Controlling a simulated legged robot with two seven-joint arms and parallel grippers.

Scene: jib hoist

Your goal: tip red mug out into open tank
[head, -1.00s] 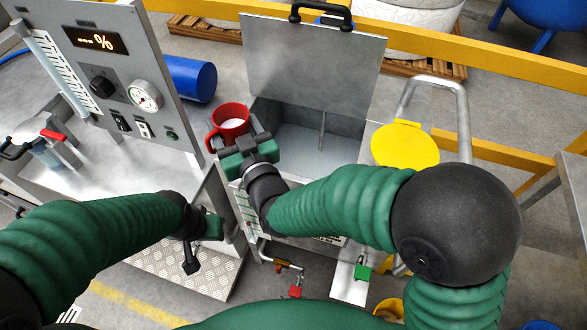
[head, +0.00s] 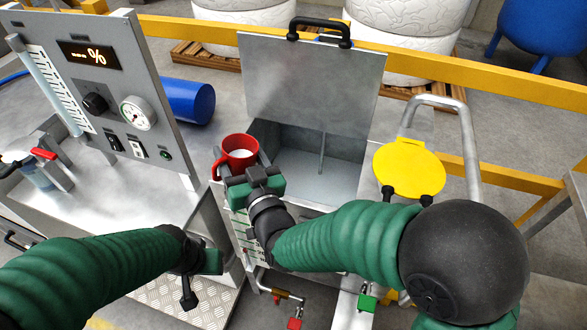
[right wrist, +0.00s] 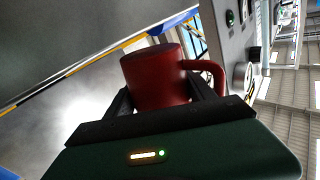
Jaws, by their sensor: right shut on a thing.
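The red mug (head: 238,152) is upright with white contents, over the near left edge of the open tank (head: 318,166). My right gripper (head: 247,170) is shut on the mug; in the right wrist view the mug (right wrist: 158,78) sits between the two dark fingers, its handle to the right. The tank's grey lid (head: 312,88) stands raised at the back. My left gripper (head: 198,278) hangs low in front of the bench, empty as far as I can see; its fingers are too dark to read.
A grey control panel (head: 105,85) with a gauge stands left of the tank, and a blue cylinder (head: 187,102) lies behind it. A yellow round cover (head: 409,168) and a bent grey rail (head: 470,150) are at the right. A yellow barrier (head: 480,80) runs behind.

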